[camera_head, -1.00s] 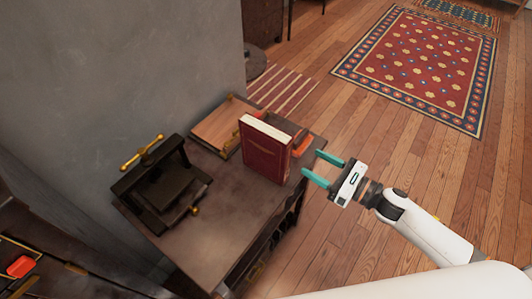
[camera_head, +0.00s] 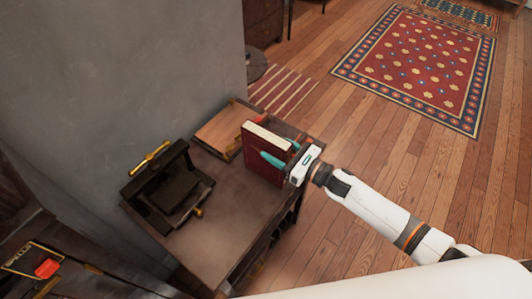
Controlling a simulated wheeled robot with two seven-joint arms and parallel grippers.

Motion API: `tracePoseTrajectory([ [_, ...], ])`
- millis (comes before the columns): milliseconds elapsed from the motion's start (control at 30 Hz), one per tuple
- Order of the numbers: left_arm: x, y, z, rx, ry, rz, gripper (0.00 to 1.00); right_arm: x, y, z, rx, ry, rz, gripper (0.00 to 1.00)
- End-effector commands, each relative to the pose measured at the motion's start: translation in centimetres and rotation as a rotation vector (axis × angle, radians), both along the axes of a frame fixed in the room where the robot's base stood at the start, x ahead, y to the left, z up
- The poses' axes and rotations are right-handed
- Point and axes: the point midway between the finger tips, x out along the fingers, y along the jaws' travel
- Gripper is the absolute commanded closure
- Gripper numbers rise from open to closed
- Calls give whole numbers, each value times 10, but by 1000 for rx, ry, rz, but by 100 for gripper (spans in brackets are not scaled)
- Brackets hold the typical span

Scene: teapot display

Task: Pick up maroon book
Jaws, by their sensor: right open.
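The maroon book (camera_head: 261,163) stands upright on the dark wooden table (camera_head: 224,234), its pale page edges showing on top. My right gripper (camera_head: 278,152) is at the book's right side, with its teal fingers open. One finger lies across the front cover and the other is near the back edge, so the fingers appear to be around the book. I cannot tell whether they touch it. My left gripper is not in view.
A dark press-like device with brass handles (camera_head: 165,190) stands left of the book. A wooden tray or board (camera_head: 220,133) lies behind the book. A grey wall (camera_head: 120,80) borders the table on the left. Open wooden floor lies to the right.

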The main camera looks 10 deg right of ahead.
Motion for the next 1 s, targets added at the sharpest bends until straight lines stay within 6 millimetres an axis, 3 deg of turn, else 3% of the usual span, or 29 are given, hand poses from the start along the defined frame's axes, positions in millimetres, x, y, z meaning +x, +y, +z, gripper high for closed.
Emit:
tracePoseTrajectory([
  [200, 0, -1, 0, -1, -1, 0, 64, 0, 0, -1, -1, 1, -1, 45],
  [533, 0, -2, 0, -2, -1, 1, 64, 0, 0, -1, -1, 1, -1, 99],
  [1000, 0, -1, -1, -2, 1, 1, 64, 0, 0, -1, -1, 1, -1, 100],
])
